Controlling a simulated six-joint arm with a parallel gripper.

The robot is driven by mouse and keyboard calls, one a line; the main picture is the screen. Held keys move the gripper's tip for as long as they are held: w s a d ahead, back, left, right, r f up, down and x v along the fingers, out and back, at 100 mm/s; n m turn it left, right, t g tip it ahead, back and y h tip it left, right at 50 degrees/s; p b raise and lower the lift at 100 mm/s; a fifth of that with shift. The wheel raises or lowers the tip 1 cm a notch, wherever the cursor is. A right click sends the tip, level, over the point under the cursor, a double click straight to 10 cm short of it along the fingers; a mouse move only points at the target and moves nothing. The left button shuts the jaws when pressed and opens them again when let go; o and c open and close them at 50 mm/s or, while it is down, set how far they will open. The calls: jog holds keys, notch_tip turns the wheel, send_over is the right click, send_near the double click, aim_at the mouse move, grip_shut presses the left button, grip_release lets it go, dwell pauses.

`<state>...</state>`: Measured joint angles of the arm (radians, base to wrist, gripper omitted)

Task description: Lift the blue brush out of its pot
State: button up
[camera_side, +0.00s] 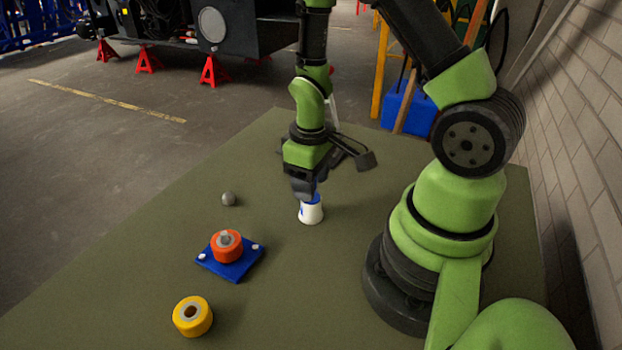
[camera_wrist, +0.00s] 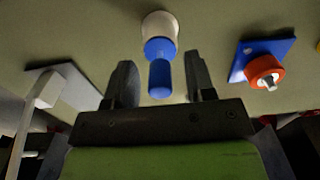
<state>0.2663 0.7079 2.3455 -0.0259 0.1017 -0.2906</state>
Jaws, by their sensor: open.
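The white pot (camera_side: 311,214) stands upright on the green table, under my gripper (camera_side: 304,191). Part of the blue brush (camera_side: 317,200) shows just above its rim; the rest is hidden behind my fingers. In the wrist view, the pot (camera_wrist: 157,23) is at the top centre, and the blue brush (camera_wrist: 160,78) sticks out of it toward me. My gripper (camera_wrist: 160,62) is open, with one finger on each side of the brush. Gaps show between the brush and both fingers.
An orange ring (camera_side: 227,246) sits on a blue plate (camera_side: 234,269) left of the pot. A yellow ring (camera_side: 192,316) lies at the front left, and a grey ball (camera_side: 228,199) lies further back. A white post on a pale plate (camera_wrist: 75,75) shows left in the wrist view.

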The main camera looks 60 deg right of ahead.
grip_shut()
jog(key=shift+r, duration=3.55)
